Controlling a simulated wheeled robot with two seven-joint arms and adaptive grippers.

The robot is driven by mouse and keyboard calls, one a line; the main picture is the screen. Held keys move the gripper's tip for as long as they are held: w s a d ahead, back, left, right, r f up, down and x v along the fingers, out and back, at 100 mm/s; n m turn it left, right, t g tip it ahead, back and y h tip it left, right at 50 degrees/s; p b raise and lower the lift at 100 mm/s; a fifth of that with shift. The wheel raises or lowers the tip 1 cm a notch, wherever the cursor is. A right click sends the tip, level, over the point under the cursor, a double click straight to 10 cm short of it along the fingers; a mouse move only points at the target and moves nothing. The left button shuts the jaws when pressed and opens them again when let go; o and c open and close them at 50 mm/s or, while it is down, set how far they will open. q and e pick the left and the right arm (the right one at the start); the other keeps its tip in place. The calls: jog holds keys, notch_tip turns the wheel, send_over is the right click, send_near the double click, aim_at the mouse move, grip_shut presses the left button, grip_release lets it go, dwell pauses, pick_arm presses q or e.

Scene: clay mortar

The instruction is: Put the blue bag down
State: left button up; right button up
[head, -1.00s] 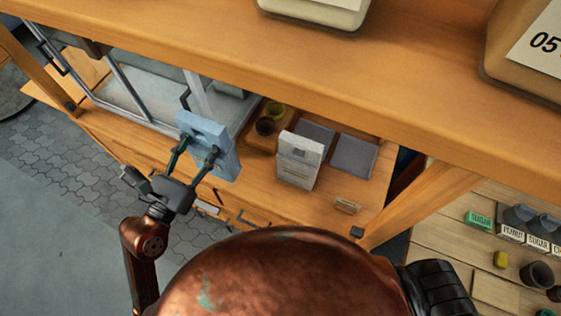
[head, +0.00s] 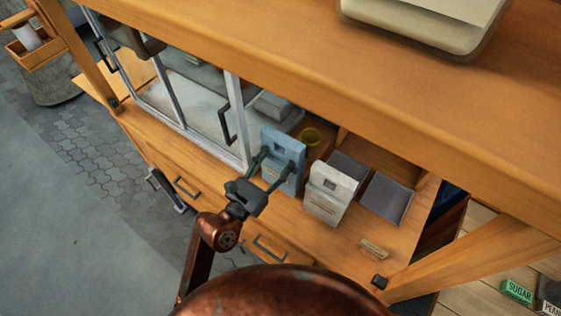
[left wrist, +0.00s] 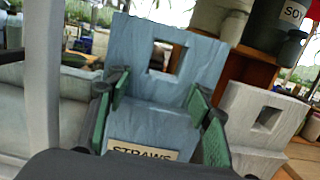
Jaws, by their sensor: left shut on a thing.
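The blue bag (head: 285,152) has a square hole near its top and is upright at the counter, left of a similar white bag (head: 331,192). My left gripper (head: 272,169) is shut on the blue bag, one finger at each side. In the left wrist view the blue bag (left wrist: 160,62) fills the middle between the green finger pads (left wrist: 160,128), with a "STRAWS" label partly hidden low on it. I cannot tell whether its bottom touches the counter. My right gripper is not in view.
The wooden counter (head: 335,243) is free in front of the white bag. Dark square trays (head: 386,198) lie to the right. A glass-fronted case (head: 200,110) is at left, and a wooden shelf (head: 300,70) overhangs.

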aim_at(277, 168)
pick_arm(q)
jog(key=f+b, duration=0.1)
jog(key=f, duration=0.1)
jog(key=f+b, duration=0.1)
jog(key=f, duration=0.1)
jog(key=shift+w+d, duration=0.2)
jog(key=shift+r, duration=0.15)
jog(key=shift+f, duration=0.2)
jog(key=o, duration=1.2)
jog(key=shift+c, duration=0.2)
